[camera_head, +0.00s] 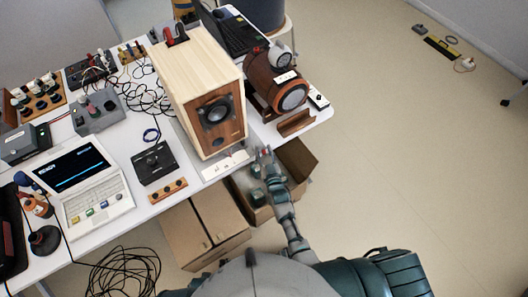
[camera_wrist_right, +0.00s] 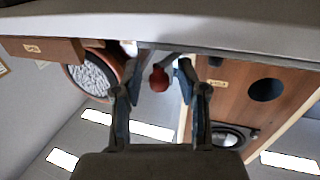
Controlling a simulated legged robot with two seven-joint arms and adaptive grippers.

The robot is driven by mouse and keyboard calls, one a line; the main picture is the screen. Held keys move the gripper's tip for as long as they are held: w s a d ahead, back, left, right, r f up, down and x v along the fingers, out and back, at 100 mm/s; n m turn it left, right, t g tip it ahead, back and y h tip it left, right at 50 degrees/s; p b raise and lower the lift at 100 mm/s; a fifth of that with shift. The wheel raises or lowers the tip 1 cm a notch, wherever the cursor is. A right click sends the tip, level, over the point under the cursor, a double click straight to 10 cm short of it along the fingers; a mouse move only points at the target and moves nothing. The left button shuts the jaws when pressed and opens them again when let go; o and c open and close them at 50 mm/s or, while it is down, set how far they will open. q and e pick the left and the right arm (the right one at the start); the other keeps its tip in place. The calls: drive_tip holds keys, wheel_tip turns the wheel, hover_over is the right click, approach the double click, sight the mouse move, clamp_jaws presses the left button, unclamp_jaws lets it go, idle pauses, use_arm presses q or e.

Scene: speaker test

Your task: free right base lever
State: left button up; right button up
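A pale wooden box speaker (camera_head: 207,100) with a brown front and a black cone stands near the table's front edge. A red ball knob (camera_wrist_right: 159,79), which looks like the lever's end, shows in the right wrist view beside the speaker's brown front (camera_wrist_right: 235,90). My right gripper (camera_head: 264,156) is at the table edge in front of the speaker. In the wrist view its two fingers (camera_wrist_right: 158,74) are open, one on each side of the knob, with gaps visible. The lever's shaft is mostly hidden. My left gripper is not in view.
A round red-brown speaker (camera_head: 275,82) stands right of the box speaker, with a wooden block (camera_head: 296,123) before it. A laptop (camera_head: 88,185) and cables fill the left. The floor at right is mostly clear.

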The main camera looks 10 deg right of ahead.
drive_tip(key=shift+s+f, duration=0.1)
drive_tip(key=shift+f, duration=0.1)
drive_tip(key=s+d, duration=0.1)
drive_tip(key=s, duration=1)
drive_tip(key=shift+s+r, duration=0.15)
drive_tip(key=shift+s, duration=0.2)
drive_tip(key=s+d+f+g, duration=0.1)
drive_tip(key=s+f+g, duration=0.25)
drive_tip(key=f, duration=0.45)
drive_tip(key=s+d+f+n+g, duration=0.1)
drive_tip(key=s+f+g, duration=0.25)
drive_tip(key=f, duration=0.35)
drive_tip(key=s+d+f+g, duration=0.1)
drive_tip(key=s+f+g, duration=0.1)
drive_tip(key=s+f, duration=0.45)
drive_tip(key=s+d+f+g, duration=0.3)
drive_tip(key=s+f, duration=0.3)
drive_tip(key=s, duration=0.2)
drive_tip(key=s+d+f+g+h, duration=0.1)
drive_tip(key=s+d+f+g, duration=0.3)
drive_tip(key=s+f, duration=0.3)
drive_tip(key=shift+s+d+g, duration=0.3)
drive_tip(key=shift+s+d, duration=0.15)
drive_tip(key=shift+s, duration=0.45)
